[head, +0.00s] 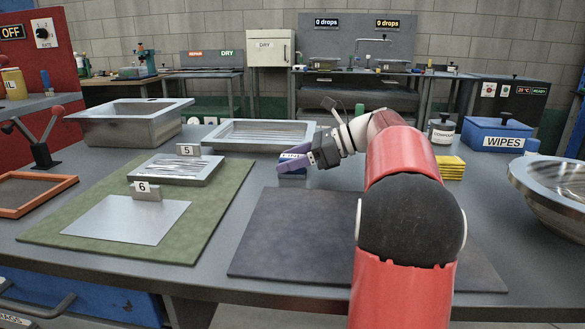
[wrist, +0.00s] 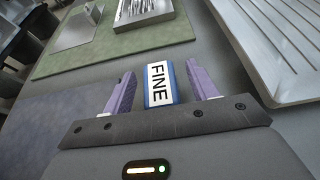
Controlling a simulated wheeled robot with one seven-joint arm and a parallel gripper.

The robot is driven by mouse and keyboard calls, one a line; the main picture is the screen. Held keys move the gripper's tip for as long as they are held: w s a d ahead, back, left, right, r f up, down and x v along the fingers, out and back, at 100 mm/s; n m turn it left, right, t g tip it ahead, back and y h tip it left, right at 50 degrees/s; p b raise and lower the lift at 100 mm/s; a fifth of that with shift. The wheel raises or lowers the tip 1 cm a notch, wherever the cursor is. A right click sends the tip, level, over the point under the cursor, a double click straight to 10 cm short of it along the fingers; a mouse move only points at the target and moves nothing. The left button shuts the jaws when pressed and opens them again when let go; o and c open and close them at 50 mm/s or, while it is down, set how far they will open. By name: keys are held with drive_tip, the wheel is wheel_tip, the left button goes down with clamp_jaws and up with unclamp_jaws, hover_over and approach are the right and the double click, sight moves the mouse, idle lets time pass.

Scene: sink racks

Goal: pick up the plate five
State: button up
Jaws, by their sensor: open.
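Plate five appears to be the ridged metal plate (head: 176,170) on the green mat, with a small block marked 5 (head: 188,150) at its far edge. The near part of the ridged plate (wrist: 140,12) shows at the top of the wrist view, cut off by the frame. My gripper (head: 288,165) is open, to the right of the plate and off the mat. In the wrist view, a blue block labelled FINE (wrist: 160,85) lies between the open purple fingers (wrist: 158,70), with gaps on both sides. In the head view the gripper partly hides that block.
A flat metal sheet (head: 125,220) with a block marked 6 (head: 146,191) lies nearer on the green mat (head: 210,215). A metal tray (head: 260,135) stands behind the gripper. A dark mat (head: 290,235) in front is bare. A yellow stack (head: 450,168) lies right of my arm.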

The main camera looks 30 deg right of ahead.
drive_tip(key=c, duration=1.1)
drive_tip(key=shift+r, duration=0.1)
